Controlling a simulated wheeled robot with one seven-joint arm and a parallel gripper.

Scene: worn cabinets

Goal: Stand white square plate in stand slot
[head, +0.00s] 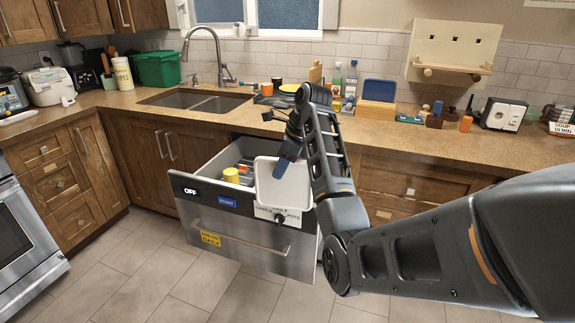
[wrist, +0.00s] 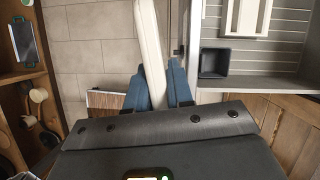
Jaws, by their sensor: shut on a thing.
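The white square plate (head: 275,187) is upright and faces the head camera, over the front right part of the open drawer (head: 188,203). In the wrist view the plate (wrist: 151,45) shows nearly edge-on, running up from between the two blue fingertips of my gripper (wrist: 158,85). In the head view the plate hides part of the drawer inside. I cannot tell for sure which thing is the stand; a pale slotted frame (wrist: 235,20) shows at the top right in the wrist view.
A yellow cup (head: 231,175) stands in the drawer. A dark square container (wrist: 215,63) shows in the wrist view. The sink (head: 205,101) is behind the drawer. A blue board (head: 379,90) in a wooden holder and several bottles stand on the counter. Floor is clear at the left.

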